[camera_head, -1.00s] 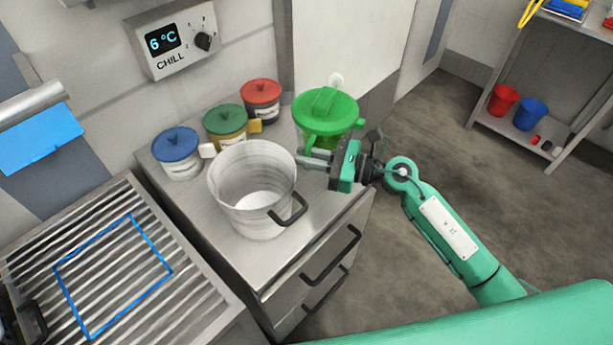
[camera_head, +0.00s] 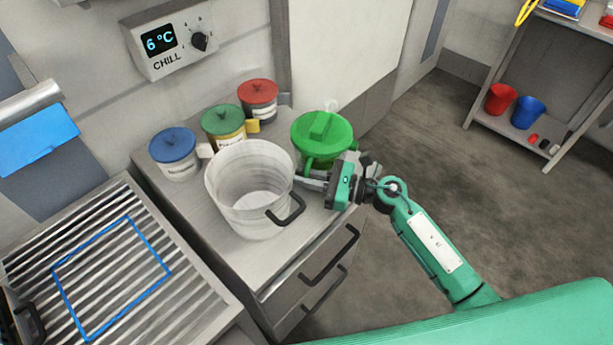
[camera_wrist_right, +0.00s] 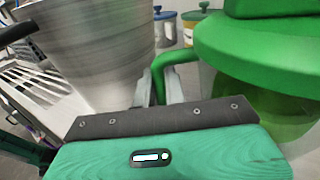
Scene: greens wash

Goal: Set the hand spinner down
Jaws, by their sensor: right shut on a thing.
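The hand spinner is a clear green bowl with a solid green lid (camera_head: 321,130) and a side handle. It is upright at the right end of the steel counter (camera_head: 188,205), right of the pot. My right gripper (camera_head: 308,180) is shut on its handle. In the right wrist view the handle (camera_wrist_right: 174,60) runs down between the fingers (camera_wrist_right: 160,88), with the spinner (camera_wrist_right: 262,60) to the right. The spinner's base is partly hidden by my gripper, so I cannot tell whether it touches the counter.
A large steel pot (camera_head: 245,200) stands close left of my right gripper. Blue (camera_head: 175,155), green (camera_head: 223,125) and red (camera_head: 258,98) lidded containers line the back of the counter. A ribbed drainer (camera_head: 40,245) with a blue square outline (camera_head: 148,248) lies at left.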

